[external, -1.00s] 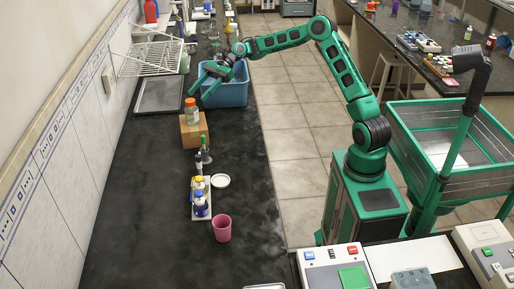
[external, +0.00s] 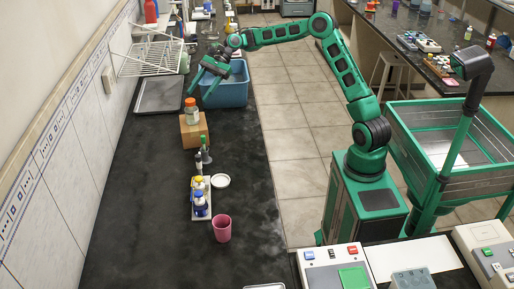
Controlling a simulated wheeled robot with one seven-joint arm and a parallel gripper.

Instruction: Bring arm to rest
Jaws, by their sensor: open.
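My green arm reaches left across the aisle from its base at the right. My gripper (external: 202,80) is open above the left part of the blue tub (external: 233,93) on the dark bench (external: 150,222). Its fingers point down and to the left. I see nothing between the fingers. The arm hides part of the tub's inside and its far rim.
A cardboard box (external: 194,134) with an orange-lidded jar (external: 191,113) stands near the gripper. A grey tray (external: 160,95) and a white rack (external: 146,61) are to the left. The aisle floor is clear.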

